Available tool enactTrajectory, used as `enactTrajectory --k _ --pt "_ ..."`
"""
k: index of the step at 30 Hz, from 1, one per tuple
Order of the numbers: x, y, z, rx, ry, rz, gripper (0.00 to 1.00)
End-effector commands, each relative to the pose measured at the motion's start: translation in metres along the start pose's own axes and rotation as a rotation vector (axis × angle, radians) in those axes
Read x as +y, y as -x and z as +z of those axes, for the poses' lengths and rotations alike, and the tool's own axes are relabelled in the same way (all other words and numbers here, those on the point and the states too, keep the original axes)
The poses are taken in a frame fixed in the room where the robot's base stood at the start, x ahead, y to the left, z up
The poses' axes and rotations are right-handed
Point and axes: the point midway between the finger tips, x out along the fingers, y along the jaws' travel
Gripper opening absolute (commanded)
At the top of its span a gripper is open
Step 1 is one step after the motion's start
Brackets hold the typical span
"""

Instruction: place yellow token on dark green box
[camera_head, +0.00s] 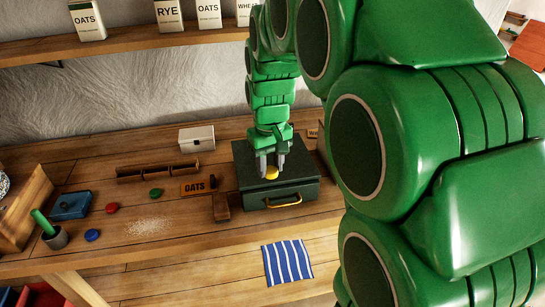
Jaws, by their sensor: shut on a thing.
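The dark green box (298,187) stands on the wooden table, its brass handle on the front side. My gripper (271,170) is over the left half of the box, pointing down. It is shut on the yellow token (272,174), which shows between the fingertips at the box's top. I cannot tell whether the token touches the lid.
A wooden block stands left of the box, by the OATS plate (194,188). Green (155,193), red (112,208) and blue (92,235) tokens lie further left, near a blue box (71,206). A white box (197,138) stands behind. A striped cloth (287,262) lies in front.

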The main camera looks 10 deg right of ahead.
Motion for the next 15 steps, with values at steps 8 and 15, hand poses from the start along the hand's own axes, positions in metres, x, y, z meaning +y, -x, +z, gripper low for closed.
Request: enactTrajectory --k 8,15 --pt "0.049 0.018 0.017 0.004 -0.007 0.001 0.10" --pt "0.065 0.022 0.023 0.001 -0.004 0.001 0.10"
